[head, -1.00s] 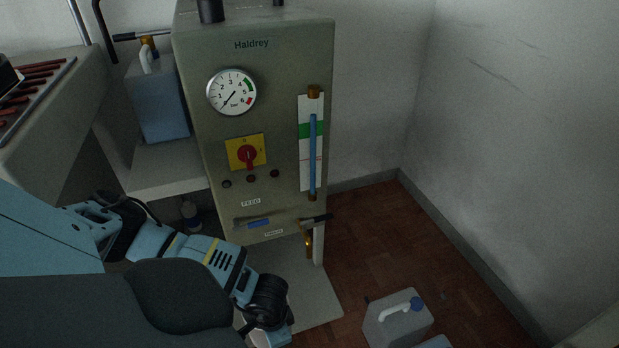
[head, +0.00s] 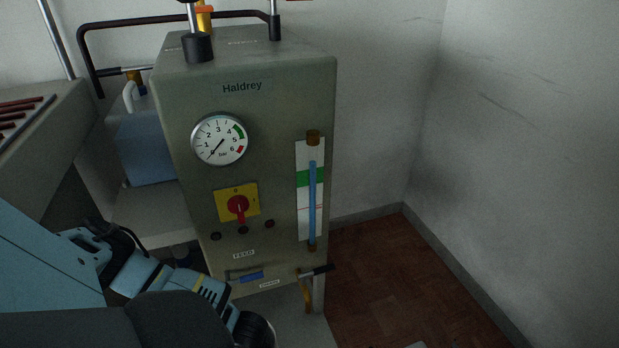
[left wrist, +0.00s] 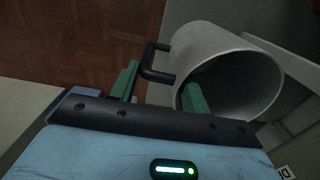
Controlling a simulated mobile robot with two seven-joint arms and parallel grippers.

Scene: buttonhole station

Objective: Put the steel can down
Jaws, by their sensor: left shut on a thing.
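The steel can (left wrist: 215,55), pale grey and open-mouthed with a black handle (left wrist: 155,64), fills the upper right of the left wrist view. My left gripper (left wrist: 161,84) is shut on it, with one green finger in front of the can's mouth and the other on the far side of the handle. The handle shows between the fingers. I cannot tell whether the can touches any surface below. In the head view my left arm runs to the bottom edge, and its gripper and the can are out of frame. My right gripper is in neither view.
A grey-green Haldrey machine (head: 270,110) with a gauge (head: 219,139), red switch (head: 238,204) and blue sight tube (head: 312,205) stands ahead. A small valve lever (head: 316,270) juts from its lower right. Brown floor (head: 375,270) lies right.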

